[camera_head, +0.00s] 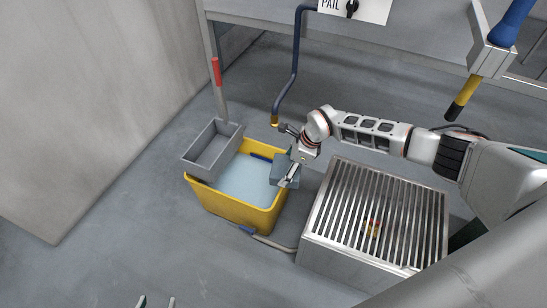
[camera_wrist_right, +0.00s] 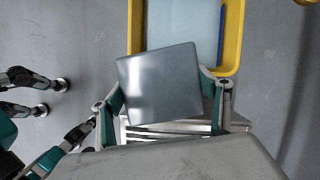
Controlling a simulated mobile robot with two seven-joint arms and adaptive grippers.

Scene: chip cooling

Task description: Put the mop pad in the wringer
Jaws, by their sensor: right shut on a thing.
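My right gripper (camera_head: 291,176) is shut on the mop pad (camera_head: 280,168), a flat grey-blue square. It holds the pad at the right rim of the yellow bucket (camera_head: 236,209). In the right wrist view the pad (camera_wrist_right: 160,85) sits tilted between the two fingers, with the bucket (camera_wrist_right: 232,60) beyond it. The wringer (camera_head: 226,159), an open grey box, sits at the bucket's back left, apart from the pad. Whether the pad touches the bucket is unclear. My left gripper (camera_head: 156,303) shows only its two separated fingertips at the bottom edge, open and apart from everything.
Pale water (camera_head: 244,183) fills the bucket. A blue pipe (camera_head: 294,75) hangs behind. Floor at left is clear.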

